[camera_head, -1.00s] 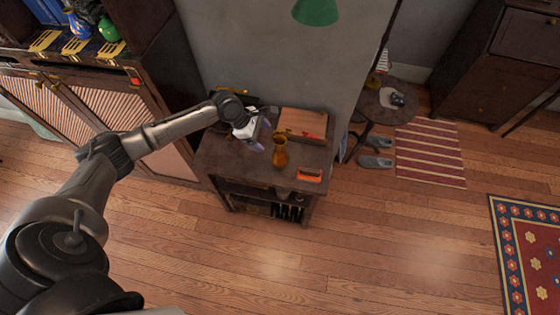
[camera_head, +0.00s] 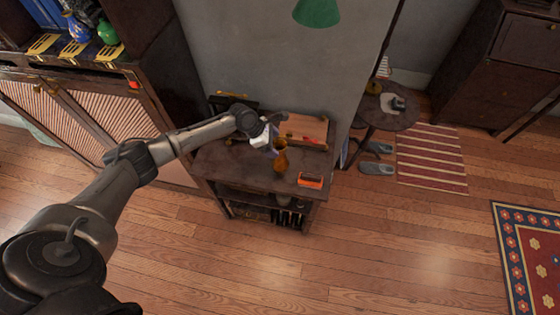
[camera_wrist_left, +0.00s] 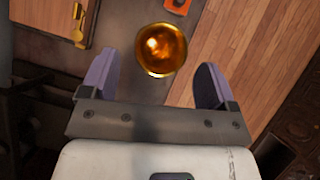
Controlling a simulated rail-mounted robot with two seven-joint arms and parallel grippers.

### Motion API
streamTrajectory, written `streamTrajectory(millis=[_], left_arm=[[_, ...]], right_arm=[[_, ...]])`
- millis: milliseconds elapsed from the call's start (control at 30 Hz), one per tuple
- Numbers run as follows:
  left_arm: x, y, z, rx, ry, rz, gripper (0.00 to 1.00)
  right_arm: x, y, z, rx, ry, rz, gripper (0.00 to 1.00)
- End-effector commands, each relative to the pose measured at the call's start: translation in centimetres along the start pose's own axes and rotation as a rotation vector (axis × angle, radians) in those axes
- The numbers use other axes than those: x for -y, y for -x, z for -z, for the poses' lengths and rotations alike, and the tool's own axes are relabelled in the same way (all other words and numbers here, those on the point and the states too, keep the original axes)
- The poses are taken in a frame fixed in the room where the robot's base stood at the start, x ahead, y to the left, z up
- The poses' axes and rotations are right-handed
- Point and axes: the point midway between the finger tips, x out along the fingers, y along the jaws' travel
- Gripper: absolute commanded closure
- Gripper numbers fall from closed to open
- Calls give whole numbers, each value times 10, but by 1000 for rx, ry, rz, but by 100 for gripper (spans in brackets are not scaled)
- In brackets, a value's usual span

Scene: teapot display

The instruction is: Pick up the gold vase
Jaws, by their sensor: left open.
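The gold vase (camera_head: 281,160) stands upright on a small dark side table (camera_head: 240,177). In the left wrist view the vase (camera_wrist_left: 161,50) is seen from above, its round mouth lying between and a little beyond the two purple fingers. My left gripper (camera_head: 274,146) is open, right beside the vase's upper part in the head view. In the left wrist view the fingers of the left gripper (camera_wrist_left: 155,85) stand apart, with a gap on each side of the vase. My right gripper is not in view.
An orange box (camera_head: 311,180) sits near the table's front edge, right of the vase. A wooden box (camera_head: 305,129) lies at the back against the grey wall. A dark object (camera_head: 232,103) stands at the back left. The floor in front is clear.

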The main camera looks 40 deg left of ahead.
Motion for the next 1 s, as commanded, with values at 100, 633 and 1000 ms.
streamTrajectory(millis=[100, 633, 1000], left_arm=[[0, -18, 0, 0, 0, 2, 18], [-1, -46, 0, 0, -1, 1, 18], [-1, -46, 0, 0, -1, 1, 50]], right_arm=[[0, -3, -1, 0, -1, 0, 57], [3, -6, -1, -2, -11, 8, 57], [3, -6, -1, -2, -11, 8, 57]])
